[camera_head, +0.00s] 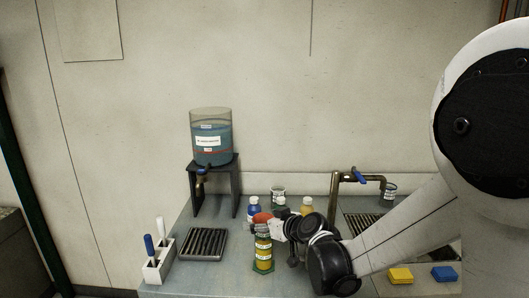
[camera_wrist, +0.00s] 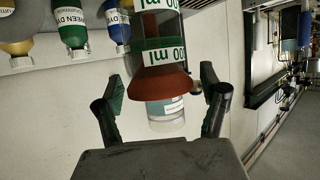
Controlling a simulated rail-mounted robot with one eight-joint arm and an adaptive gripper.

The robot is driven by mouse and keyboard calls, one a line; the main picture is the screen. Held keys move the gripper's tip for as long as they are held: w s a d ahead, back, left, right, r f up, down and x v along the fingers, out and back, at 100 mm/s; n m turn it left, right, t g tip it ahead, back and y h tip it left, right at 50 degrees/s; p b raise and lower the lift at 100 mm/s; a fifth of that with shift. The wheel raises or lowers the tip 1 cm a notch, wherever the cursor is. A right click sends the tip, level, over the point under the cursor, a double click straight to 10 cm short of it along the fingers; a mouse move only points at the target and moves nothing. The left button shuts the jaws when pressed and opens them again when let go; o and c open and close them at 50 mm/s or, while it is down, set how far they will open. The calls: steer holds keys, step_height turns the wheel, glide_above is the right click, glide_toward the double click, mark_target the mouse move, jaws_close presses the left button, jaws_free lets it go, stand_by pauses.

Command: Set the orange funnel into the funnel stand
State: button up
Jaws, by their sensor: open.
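The orange funnel (camera_head: 262,217) sits at the top of a measuring cylinder (camera_head: 263,252) with yellow liquid and a green base. In the wrist view, which is upside down, the funnel (camera_wrist: 160,84) shows its wide rim beside the cylinder's "100 ml" mark (camera_wrist: 160,57). My gripper (camera_head: 276,228) is at the funnel's right in the head view. In the wrist view my gripper (camera_wrist: 162,88) is open, with one finger on each side of the funnel and visible gaps. I cannot pick out the funnel stand; my arm hides part of the bench.
Blue (camera_head: 254,208), green (camera_head: 281,206) and yellow (camera_head: 307,206) dye bottles stand close behind. A black stand (camera_head: 235,185) bears the water tank (camera_head: 211,145). A slotted tray (camera_head: 204,244) and a brush holder (camera_head: 158,268) are left. Yellow (camera_head: 400,275) and blue (camera_head: 444,274) blocks lie right.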

steer(key=shift+c, duration=0.3)
steer(key=c, duration=1.3)
step_height(320, 180, up, 6)
steer(key=p, duration=0.3)
